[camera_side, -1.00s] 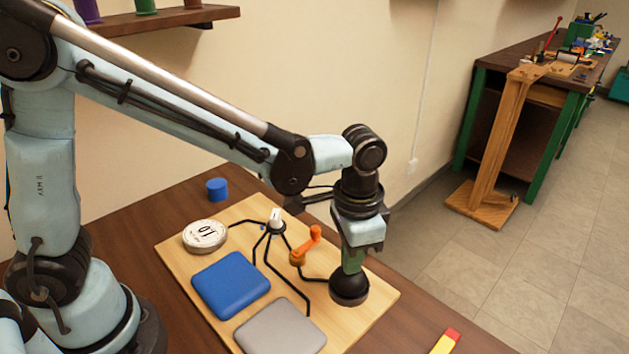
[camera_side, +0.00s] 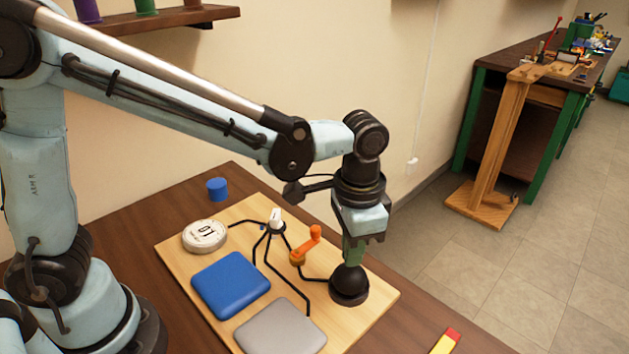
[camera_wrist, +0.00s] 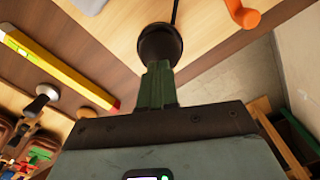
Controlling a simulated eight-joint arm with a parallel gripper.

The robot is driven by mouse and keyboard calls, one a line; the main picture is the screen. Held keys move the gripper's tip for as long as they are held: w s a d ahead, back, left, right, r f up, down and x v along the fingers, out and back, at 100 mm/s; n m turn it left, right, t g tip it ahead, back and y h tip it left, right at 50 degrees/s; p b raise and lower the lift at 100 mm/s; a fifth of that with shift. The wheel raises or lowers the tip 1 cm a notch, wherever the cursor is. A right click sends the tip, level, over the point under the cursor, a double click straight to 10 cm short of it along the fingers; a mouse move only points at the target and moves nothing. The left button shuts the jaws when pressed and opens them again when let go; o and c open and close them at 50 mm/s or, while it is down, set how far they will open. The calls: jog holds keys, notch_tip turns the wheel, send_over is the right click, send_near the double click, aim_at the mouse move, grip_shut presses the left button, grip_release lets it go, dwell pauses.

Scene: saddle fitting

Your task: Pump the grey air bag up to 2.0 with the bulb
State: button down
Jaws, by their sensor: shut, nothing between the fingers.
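The black bulb (camera_side: 349,286) sits on the light wooden board at its right side. My gripper (camera_side: 352,258) is directly above it, shut and pointing down, its green fingertips touching or nearly touching the bulb's top. In the wrist view the bulb (camera_wrist: 160,44) shows just beyond the shut green fingers (camera_wrist: 159,70). The grey air bag (camera_side: 281,328) lies flat at the board's front edge. A round white gauge (camera_side: 204,236) lies at the board's back left; its reading is too small to tell. Black hoses run from a small white-topped valve (camera_side: 276,219).
A blue bag (camera_side: 231,284) lies beside the grey one. An orange crank handle (camera_side: 308,246) stands close left of the bulb. A blue cylinder (camera_side: 217,189) stands behind the board. A yellow and red bar (camera_side: 446,342) lies at the front right, also in the wrist view (camera_wrist: 60,70).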

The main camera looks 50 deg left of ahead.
jog(key=shift+f, duration=0.15)
jog(key=shift+f, duration=1.55)
jog(key=shift+r, duration=1.7)
jog(key=shift+f, duration=1.65)
jog(key=shift+r, duration=1.7)
